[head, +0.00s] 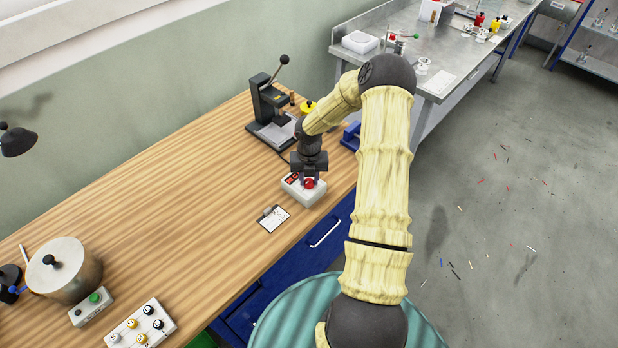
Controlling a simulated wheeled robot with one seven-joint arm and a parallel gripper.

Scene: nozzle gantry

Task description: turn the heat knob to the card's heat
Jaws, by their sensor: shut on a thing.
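A small white control box (303,195) stands near the front edge of the wooden bench, with a red display on its left part. A red knob (309,184) sits on its top. My gripper (311,179) points down over the box and is shut on the red knob; the jaws hide part of it. The knob's pointer and any scale marks are too small to read. A white card on a dark clipboard (273,218) lies flat just left of the box; its writing cannot be read from here.
A black lever press (268,105) stands behind the box, with a yellow-topped item (307,107) and a blue object (351,136) nearby. A lidded pot (63,270), a button box (91,306) and a knob panel (141,325) stand at lower left. The bench middle is clear.

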